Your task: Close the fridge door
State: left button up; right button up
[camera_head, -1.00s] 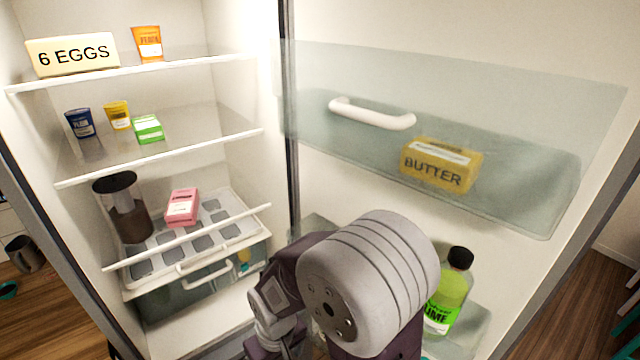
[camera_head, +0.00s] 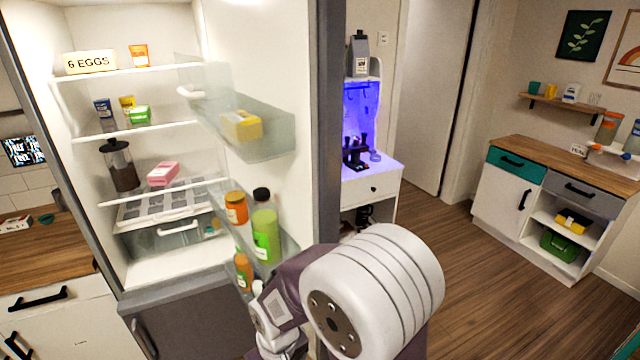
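The fridge stands on the left with its lit interior (camera_head: 160,262) in view. Its door (camera_head: 310,60) is partly open, swung out toward me, with its inner shelves facing left. The upper door shelf (camera_head: 270,145) holds a butter pack (camera_head: 241,126). The lower door shelf holds an orange-capped jar (camera_head: 236,208) and a green lime bottle (camera_head: 265,228). One of my arms is in front of the door's lower part, and it hides the door's lower edge. Neither gripper's fingertips can be made out.
Inside the fridge are an egg box (camera_head: 90,62), a dark jug (camera_head: 120,166) and a pink box (camera_head: 163,174). An espresso cabinet (camera_head: 372,180) with purple light stands behind the door. A wooden-topped sideboard (camera_head: 540,153) is at the right. The wooden floor (camera_head: 480,265) between them is clear.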

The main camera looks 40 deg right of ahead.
aim_at(281, 63)
jog(key=k+l, duration=0.1)
jog(key=l, duration=0.3)
jog(key=k+l+u, duration=0.1)
jog(key=l, duration=0.3)
jog(key=k+l+u, duration=0.1)
jog(key=l, duration=0.25)
jog(key=k+l, duration=0.1)
jog(key=l, duration=0.3)
jog(key=k+l+u, duration=0.1)
jog(key=l, duration=0.25)
jog(key=i+l, duration=0.1)
jog(key=l, duration=0.3)
jog(key=i+l+u, duration=0.15)
jog(key=l, duration=0.6)
jog(key=i+u, duration=0.05)
